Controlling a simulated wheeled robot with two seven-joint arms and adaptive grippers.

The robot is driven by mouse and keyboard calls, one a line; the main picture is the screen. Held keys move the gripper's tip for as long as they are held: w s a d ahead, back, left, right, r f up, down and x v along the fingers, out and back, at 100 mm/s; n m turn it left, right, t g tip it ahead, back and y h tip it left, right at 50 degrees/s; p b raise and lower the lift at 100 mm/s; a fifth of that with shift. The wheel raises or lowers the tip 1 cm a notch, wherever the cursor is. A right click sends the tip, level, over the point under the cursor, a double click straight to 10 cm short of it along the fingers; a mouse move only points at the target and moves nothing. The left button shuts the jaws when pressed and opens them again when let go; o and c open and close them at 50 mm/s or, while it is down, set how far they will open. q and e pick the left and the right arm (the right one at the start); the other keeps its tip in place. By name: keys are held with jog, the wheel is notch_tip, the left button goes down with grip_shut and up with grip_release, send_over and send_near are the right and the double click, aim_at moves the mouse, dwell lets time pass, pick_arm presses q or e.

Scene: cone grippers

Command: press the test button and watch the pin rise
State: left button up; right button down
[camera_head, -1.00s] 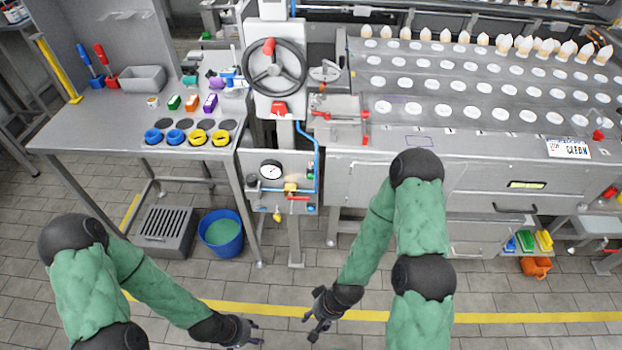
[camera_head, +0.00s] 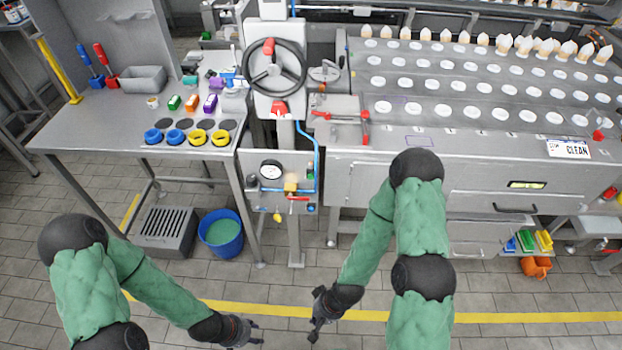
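A panel (camera_head: 253,199) hangs under the machine with the handwheel (camera_head: 274,68). It carries a round gauge (camera_head: 271,170), a yellow block (camera_head: 291,187), a red handle (camera_head: 298,198) and a small green part (camera_head: 310,171). A red part (camera_head: 279,107) sits below the handwheel. I cannot tell which of these is the test button, and I cannot make out a pin. My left gripper (camera_head: 260,334) is open and empty, low over the floor. My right gripper (camera_head: 314,336) is also low and empty, well below the panel; its fingers look close together but are too small to judge.
A side table (camera_head: 95,125) at left holds blue and yellow rings, small coloured boxes and a grey bin (camera_head: 143,79). A blue bucket (camera_head: 220,233) and a slotted grey box (camera_head: 166,232) stand on the floor. The long machine (camera_head: 440,140) fills the right. Floor before the panel is clear.

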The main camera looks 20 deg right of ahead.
aim_at(311, 177)
dwell(0.8)
jog(key=w+d+r+n+t+b, duration=0.1)
jog(key=w+d+r+n+t, duration=0.15)
jog(key=w+r+n, duration=0.4)
jog(key=w+d+r+n+t, duration=0.15)
jog(key=w+n+t, duration=0.25)
jog(key=w, duration=0.5)
jog(key=w+r+n+t, duration=0.2)
jog(key=w+r+n, duration=0.2)
jog(key=r, duration=0.3)
jog(key=w+r+n+t+b, duration=0.1)
jog(key=w+r+n+t, duration=0.2)
jog(key=w+r+n, duration=0.2)
notch_tip(311, 177, up, 2)
jog(key=shift+d+r+n+y, duration=0.2)
jog(key=shift+n+y, duration=0.2)
jog(key=shift+n, duration=0.45)
jog(key=shift+w, duration=0.15)
jog(key=w+d, duration=0.2)
jog(key=w, duration=0.6)
jog(key=shift+d+b, duration=0.3)
jog(key=shift+d, duration=0.1)
jog(key=shift+f, duration=0.1)
